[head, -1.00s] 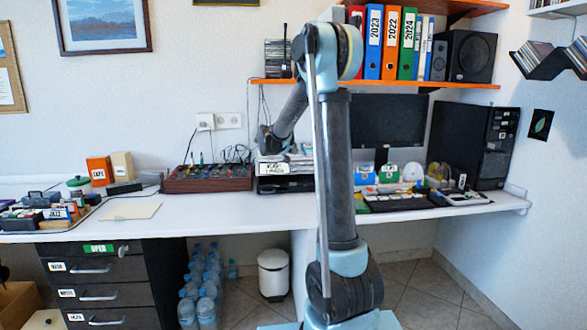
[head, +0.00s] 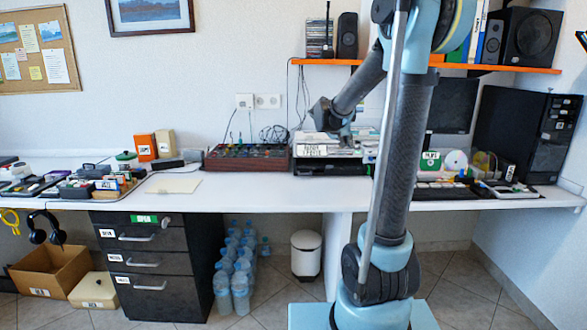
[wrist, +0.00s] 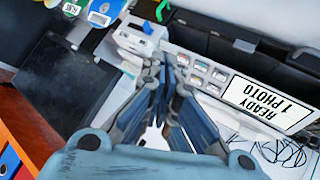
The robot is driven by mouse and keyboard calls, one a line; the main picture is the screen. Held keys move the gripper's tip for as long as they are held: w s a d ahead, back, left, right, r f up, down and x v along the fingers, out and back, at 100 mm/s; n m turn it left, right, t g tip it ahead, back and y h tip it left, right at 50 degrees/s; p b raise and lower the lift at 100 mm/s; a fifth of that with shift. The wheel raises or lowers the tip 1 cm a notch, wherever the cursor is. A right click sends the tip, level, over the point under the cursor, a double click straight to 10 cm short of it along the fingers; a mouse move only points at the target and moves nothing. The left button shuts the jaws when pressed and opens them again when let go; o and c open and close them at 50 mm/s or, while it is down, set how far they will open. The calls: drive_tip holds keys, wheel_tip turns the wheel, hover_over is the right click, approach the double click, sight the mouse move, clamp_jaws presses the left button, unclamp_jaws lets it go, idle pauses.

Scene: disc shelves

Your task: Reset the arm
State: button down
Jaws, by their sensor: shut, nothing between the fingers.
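My arm is raised at the right of centre in the head view, with its forearm bent down and to the left. My gripper (head: 328,120) hangs just above the desk device with the label "READY 1 PHOTO" (head: 313,150). In the wrist view my gripper (wrist: 163,75) has its dark blue fingers drawn together, with nothing held between them. The same label (wrist: 265,102) appears upside down to the right of the fingers. A white device part with small buttons (wrist: 200,72) lies beyond the fingertips; I cannot tell if they touch it.
The white desk (head: 250,198) runs along the wall. An orange shelf (head: 340,63) with speakers and binders is above. A crate of small items (head: 247,157) stands left of the device; a monitor and a computer tower (head: 527,135) stand right. Drawers (head: 150,265), bottles and a bin (head: 305,255) are below.

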drive_tip(key=s+a+f+n+g+y, duration=0.1)
drive_tip(key=s+f, duration=0.5)
drive_tip(key=s, duration=0.8)
drive_tip(key=s+a+f+n+g+y, duration=0.1)
drive_tip(key=s+f+g+y, duration=0.2)
drive_tip(key=s, duration=1.1)
drive_tip(key=s+a+f+g+y, duration=0.2)
drive_tip(key=s+f, duration=0.7)
drive_tip(key=s, duration=0.5)
drive_tip(key=shift+n+y, duration=0.4)
drive_tip(key=shift+y, duration=0.1)
drive_tip(key=shift+w+f, duration=0.2)
drive_tip(key=shift+w, duration=0.2)
